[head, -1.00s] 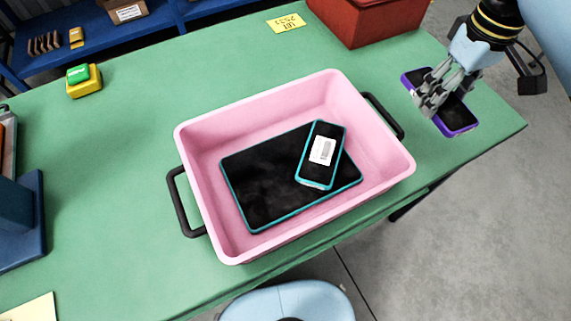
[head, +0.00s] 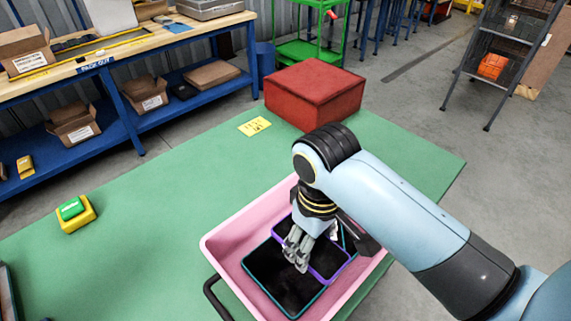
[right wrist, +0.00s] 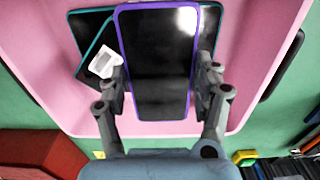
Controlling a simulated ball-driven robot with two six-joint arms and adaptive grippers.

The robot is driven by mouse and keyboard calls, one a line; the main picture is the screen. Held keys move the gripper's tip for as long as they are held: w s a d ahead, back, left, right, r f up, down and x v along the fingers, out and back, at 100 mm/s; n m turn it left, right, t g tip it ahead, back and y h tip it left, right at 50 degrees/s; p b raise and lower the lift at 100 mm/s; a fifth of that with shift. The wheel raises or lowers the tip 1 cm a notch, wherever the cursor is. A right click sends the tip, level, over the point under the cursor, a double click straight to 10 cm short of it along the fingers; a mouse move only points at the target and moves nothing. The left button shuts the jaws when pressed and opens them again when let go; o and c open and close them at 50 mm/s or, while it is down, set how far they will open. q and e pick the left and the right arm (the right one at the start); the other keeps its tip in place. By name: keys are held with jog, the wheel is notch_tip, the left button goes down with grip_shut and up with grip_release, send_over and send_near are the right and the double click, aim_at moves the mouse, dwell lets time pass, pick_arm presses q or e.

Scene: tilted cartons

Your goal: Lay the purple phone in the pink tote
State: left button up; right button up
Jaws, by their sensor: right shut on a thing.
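The purple phone (head: 328,262) has a purple rim and a black screen. My right gripper (head: 297,250) is shut on it, with a finger on each long side of the phone (right wrist: 158,65) in the right wrist view. The phone is over the inside of the pink tote (head: 222,245), screen towards the wrist camera. In the tote lie a black tablet with a teal rim (head: 268,278) and a teal phone with a white label (right wrist: 104,62), partly hidden by the purple phone and my gripper. I cannot tell whether the purple phone touches them. My left gripper is not in view.
A red box (head: 315,92) stands behind the tote on the green table (head: 150,245). A yellow note (head: 254,126) lies beside it. A green and yellow button block (head: 75,213) sits at the left. The table between block and tote is clear.

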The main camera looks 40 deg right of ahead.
send_over(285, 276)
jog(key=f, duration=0.2)
jog(key=shift+d+f, duration=0.2)
jog(key=shift+f, duration=0.2)
jog(key=shift+a+f, duration=0.15)
jog(key=shift+f, duration=0.05)
notch_tip(285, 276, down, 3)
jog(key=shift+f+p, duration=0.1)
jog(key=shift+p, duration=0.4)
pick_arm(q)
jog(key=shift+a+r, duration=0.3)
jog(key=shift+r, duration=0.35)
pick_arm(e)
jog(key=shift+w+f, duration=0.1)
jog(key=shift+f, duration=0.35)
jog(key=shift+f, duration=0.1)
jog(key=shift+f, duration=0.45)
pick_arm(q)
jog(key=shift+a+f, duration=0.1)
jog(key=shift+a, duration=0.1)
pick_arm(e)
jog(key=o, duration=1.3)
